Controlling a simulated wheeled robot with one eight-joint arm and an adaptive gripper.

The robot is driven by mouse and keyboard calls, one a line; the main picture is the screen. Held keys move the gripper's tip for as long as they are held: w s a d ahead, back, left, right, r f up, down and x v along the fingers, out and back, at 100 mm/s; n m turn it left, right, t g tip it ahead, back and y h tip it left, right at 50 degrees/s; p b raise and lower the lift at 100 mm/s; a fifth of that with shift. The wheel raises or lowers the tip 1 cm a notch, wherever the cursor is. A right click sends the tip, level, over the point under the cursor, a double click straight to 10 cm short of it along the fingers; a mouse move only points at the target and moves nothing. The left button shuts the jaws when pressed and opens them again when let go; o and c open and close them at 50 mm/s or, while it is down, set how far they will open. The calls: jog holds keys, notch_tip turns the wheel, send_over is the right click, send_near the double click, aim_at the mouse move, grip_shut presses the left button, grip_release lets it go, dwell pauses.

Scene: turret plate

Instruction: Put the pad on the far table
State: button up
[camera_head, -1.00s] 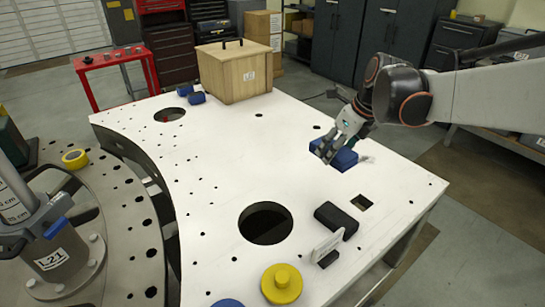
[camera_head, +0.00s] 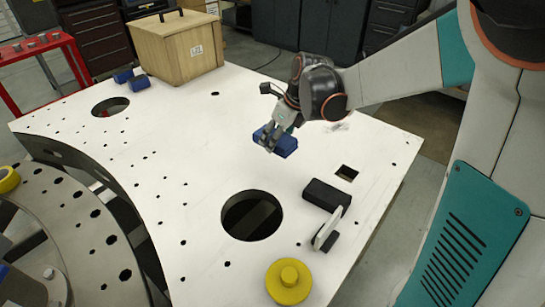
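The pad (camera_head: 287,146), which I take to be the small blue block, is at my gripper, over the right half of the white table plate (camera_head: 190,185). My gripper (camera_head: 271,137) points down with its fingers around the pad and appears shut on it. The fingers hide part of the pad. I cannot tell its exact height over the plate. A red table (camera_head: 40,44) stands at the back left, beyond the plate, and may be the far table; its left part is cut off.
A wooden crate (camera_head: 176,50) and blue pieces (camera_head: 139,82) sit at the plate's back left. A black block (camera_head: 326,195), a white upright plate (camera_head: 328,228) and a yellow knob (camera_head: 288,281) are near the front right. A large round hole (camera_head: 250,216) opens mid-plate.

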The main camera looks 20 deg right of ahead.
aim_at(286, 141)
notch_tip(286, 141, down, 9)
jog(key=shift+r+b, duration=0.2)
jog(key=shift+b, duration=1)
jog(key=o, duration=1)
jog(key=shift+o, duration=0.2)
jog(key=p+v, duration=0.4)
jog(key=v, duration=0.8)
jog(key=shift+r, duration=0.15)
jog(key=shift+a, duration=0.1)
